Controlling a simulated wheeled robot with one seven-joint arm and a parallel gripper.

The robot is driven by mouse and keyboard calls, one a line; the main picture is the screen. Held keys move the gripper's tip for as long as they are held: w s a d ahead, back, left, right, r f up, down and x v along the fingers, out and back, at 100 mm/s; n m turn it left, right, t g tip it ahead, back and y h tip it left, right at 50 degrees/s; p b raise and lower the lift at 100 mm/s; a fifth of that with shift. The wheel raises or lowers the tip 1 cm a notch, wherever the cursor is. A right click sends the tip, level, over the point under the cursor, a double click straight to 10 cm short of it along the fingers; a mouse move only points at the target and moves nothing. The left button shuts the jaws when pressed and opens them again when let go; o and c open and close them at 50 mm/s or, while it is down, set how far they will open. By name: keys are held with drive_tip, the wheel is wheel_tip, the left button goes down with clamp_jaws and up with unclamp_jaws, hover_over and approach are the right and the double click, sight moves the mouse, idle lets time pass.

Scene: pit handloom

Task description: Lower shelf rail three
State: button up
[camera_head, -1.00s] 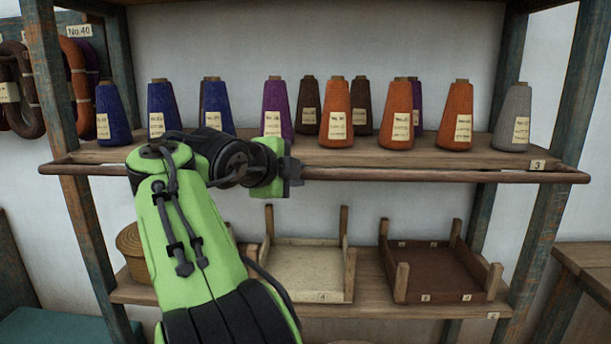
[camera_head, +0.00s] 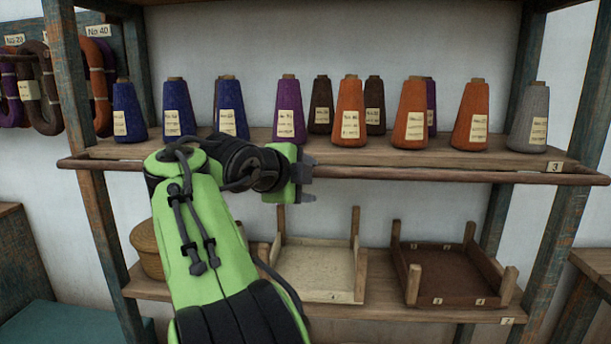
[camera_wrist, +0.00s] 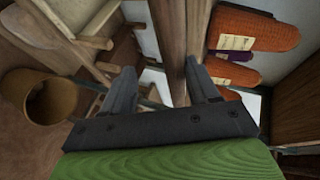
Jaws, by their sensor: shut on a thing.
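Shelf rail three (camera_head: 430,176) is a long thin brown bar across the front of the upper shelf (camera_head: 400,152), just below its front edge. A tag "3" sits on that shelf's right end. My gripper (camera_head: 308,178) is at the rail left of its middle, with one finger above and one below it. It is shut on the rail. In the wrist view the fingers (camera_wrist: 162,92) stand on both sides of a brown length of wood, the rail (camera_wrist: 178,50). My arm hides part of the rail's left half.
Several yarn cones stand on the upper shelf, including an orange one (camera_head: 471,115) and a grey one (camera_head: 528,118). The lower shelf (camera_head: 400,312) holds a pale tray (camera_head: 320,297), a brown tray (camera_head: 440,303) and a round basket (camera_head: 147,247). Posts stand on both sides.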

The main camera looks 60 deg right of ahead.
drive_tip(key=shift+w+f, duration=0.1)
drive_tip(key=shift+f, duration=0.05)
drive_tip(key=p+v, duration=1.6)
drive_tip(key=p, duration=0.5)
drive_tip(key=shift+d, duration=0.15)
